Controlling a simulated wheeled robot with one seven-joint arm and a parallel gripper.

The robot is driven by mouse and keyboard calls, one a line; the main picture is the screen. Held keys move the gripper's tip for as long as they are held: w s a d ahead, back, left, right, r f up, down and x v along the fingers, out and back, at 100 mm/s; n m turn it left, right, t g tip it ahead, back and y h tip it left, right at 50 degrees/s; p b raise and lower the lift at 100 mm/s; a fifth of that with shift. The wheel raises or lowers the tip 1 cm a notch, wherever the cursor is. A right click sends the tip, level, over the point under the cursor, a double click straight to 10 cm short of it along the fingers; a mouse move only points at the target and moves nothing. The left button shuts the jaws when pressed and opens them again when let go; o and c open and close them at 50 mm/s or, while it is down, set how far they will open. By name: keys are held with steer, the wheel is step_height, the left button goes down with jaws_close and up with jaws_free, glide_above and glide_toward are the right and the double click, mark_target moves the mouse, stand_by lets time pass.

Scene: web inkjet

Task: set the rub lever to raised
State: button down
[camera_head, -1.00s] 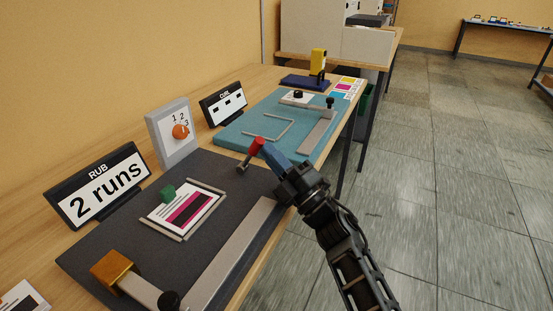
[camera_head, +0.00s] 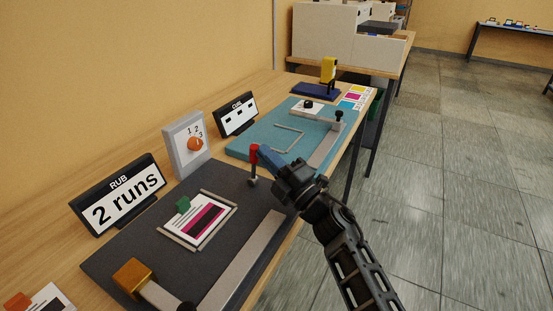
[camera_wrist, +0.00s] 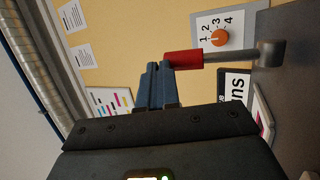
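The rub lever has a red grip (camera_head: 254,154) on a short grey metal stem, at the far corner of the dark rub board (camera_head: 130,250). It stands close to upright in the head view. In the wrist view its red grip (camera_wrist: 184,60) and stem lie sideways across the picture. My gripper (camera_head: 266,156) is just right of the red grip, its blue fingers pointing at it. In the wrist view the two blue fingers (camera_wrist: 157,70) are together, with nothing seen between them. Their tips are at the grip's free end; whether they touch cannot be told.
A grey dial box (camera_head: 187,148) with an orange knob and a "RUB 2 runs" sign (camera_head: 120,195) stand behind the board. A card (camera_head: 203,222) with a green block lies on it. A teal board (camera_head: 260,145) lies beyond. The floor right of the table is clear.

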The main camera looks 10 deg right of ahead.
steer(key=w+a+r+b, duration=0.1)
steer(key=w+a+b, duration=0.3)
steer(key=a, duration=0.1)
steer(key=shift+w+a, duration=0.35)
steer(key=shift+w, duration=0.05)
steer(key=shift+a, duration=0.1)
stand_by(0.3)
stand_by(0.4)
